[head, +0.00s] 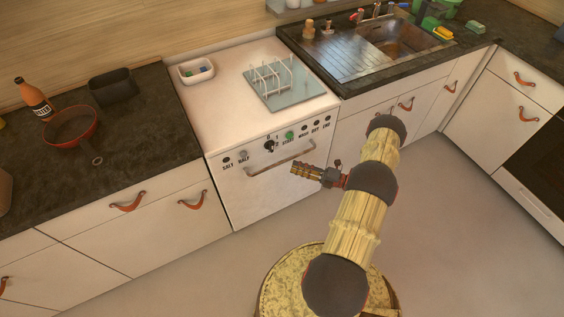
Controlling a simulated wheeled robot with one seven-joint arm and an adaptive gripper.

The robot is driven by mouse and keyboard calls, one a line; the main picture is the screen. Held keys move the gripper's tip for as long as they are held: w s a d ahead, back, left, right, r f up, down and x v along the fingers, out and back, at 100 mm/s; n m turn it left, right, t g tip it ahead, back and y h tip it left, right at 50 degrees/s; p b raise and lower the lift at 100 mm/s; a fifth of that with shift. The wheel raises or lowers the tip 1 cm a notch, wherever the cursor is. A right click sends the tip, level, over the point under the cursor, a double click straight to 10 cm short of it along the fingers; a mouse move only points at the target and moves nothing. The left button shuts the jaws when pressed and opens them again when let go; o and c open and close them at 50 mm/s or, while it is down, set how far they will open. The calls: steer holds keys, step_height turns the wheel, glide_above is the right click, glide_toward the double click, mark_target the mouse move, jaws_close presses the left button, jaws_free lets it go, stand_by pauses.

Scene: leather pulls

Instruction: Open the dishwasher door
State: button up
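The white dishwasher (262,195) stands in the counter row at the centre of the head view, with its front door upright and shut. A control panel with knobs and labels runs along its top front. Below it is a curved metal bar handle (281,161). My gripper (298,171) is in front of the door, just below the right end of the handle in the picture, with its fingers pointing left. Its fingers look close together, but I cannot tell whether they are open or shut. I cannot tell how far it is from the door.
On the dishwasher's top are a white tray (196,71) and a dish rack on a pale mat (299,93). Drawers with leather pulls (127,202) flank it. A sink (384,40) lies to the right. The floor (450,215) is clear at the right.

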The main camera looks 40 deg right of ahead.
mark_target(283, 161)
steer(key=b+x, duration=0.1)
steer(key=x, duration=0.6)
steer(key=shift+c, duration=0.6)
jaws_close()
stand_by(0.3)
